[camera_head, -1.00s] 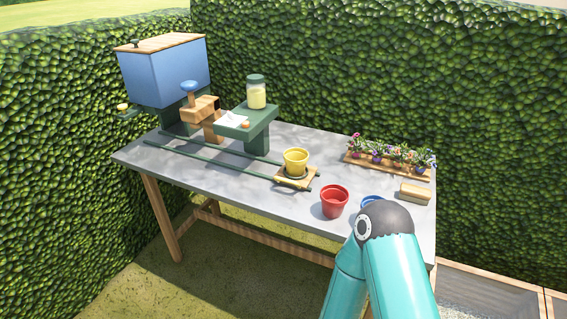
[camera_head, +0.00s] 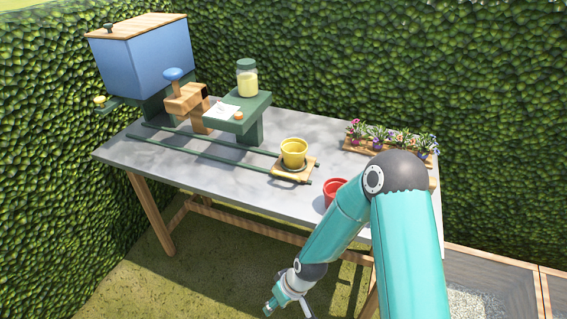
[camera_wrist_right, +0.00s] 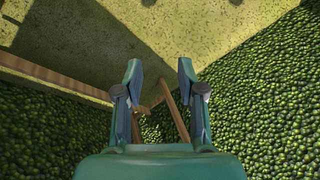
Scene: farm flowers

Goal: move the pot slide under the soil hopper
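The pot slide (camera_head: 279,172) is a small wooden carriage at the right end of two green rails (camera_head: 220,155) on the table. A yellow pot (camera_head: 293,152) stands upright on it. The blue soil hopper (camera_head: 150,60) with a wooden lid stands at the table's far left, near the rails' other end. My right gripper (camera_head: 288,307) is low in front of the table, apart from the slide. In the right wrist view its fingers (camera_wrist_right: 160,78) are spread apart with nothing between them. My left gripper is not in view.
A red pot (camera_head: 333,190) stands near the table's front, partly behind my right arm. A green stand (camera_head: 252,112) holds a jar (camera_head: 247,78). A flower rack (camera_head: 392,148) is at the back right. Hedges close off the back and left.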

